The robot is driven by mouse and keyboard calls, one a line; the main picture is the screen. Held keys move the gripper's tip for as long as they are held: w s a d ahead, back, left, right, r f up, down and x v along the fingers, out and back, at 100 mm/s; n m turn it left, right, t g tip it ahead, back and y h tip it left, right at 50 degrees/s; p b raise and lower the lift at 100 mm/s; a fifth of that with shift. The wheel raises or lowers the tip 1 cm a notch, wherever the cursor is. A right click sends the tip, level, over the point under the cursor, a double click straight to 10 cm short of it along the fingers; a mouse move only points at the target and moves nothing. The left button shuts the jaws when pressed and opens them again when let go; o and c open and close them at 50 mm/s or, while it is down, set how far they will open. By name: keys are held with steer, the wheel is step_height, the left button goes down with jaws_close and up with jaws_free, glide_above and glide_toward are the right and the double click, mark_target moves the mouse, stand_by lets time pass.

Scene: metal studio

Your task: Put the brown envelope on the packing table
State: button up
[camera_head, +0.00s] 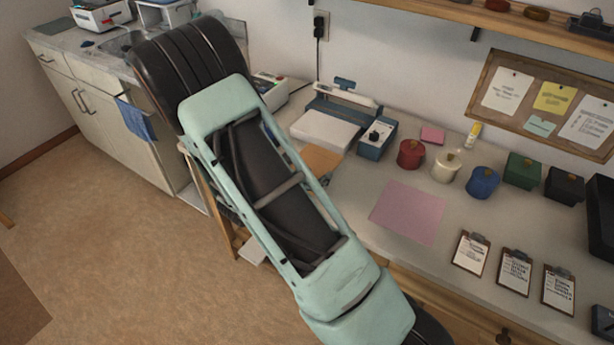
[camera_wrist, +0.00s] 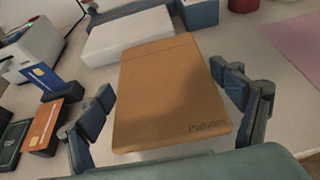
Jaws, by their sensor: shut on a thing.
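The brown envelope (camera_wrist: 170,75), a flat tan rectangle with dark lettering at its near edge, lies between the fingers of my gripper (camera_wrist: 168,100) in the wrist view. One finger is at each side of it, and my gripper is shut on it. In the head view, part of the envelope (camera_head: 322,159) shows beyond my arm, over the long pale worktop (camera_head: 362,182), in front of the white scale. My arm hides most of my gripper there. I cannot tell whether the envelope touches the worktop, or which surface is the packing table.
Red (camera_head: 411,153), cream and blue pots stand to the right, beyond a pink sheet (camera_head: 408,212). Several clipboards lie at the front right. Cards (camera_wrist: 45,125) stand left of my gripper.

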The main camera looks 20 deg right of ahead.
steer(key=shift+w+d+f, duration=0.2)
steer(key=shift+w+f, duration=0.1)
steer(key=shift+f, duration=1.55)
steer(key=o, duration=0.8)
steer(key=shift+f, duration=0.1)
steer(key=shift+s+a+r, duration=0.1)
steer(key=shift+a+r, duration=0.1)
steer(key=v, duration=1.1)
steer(key=shift+s+a+r, duration=0.2)
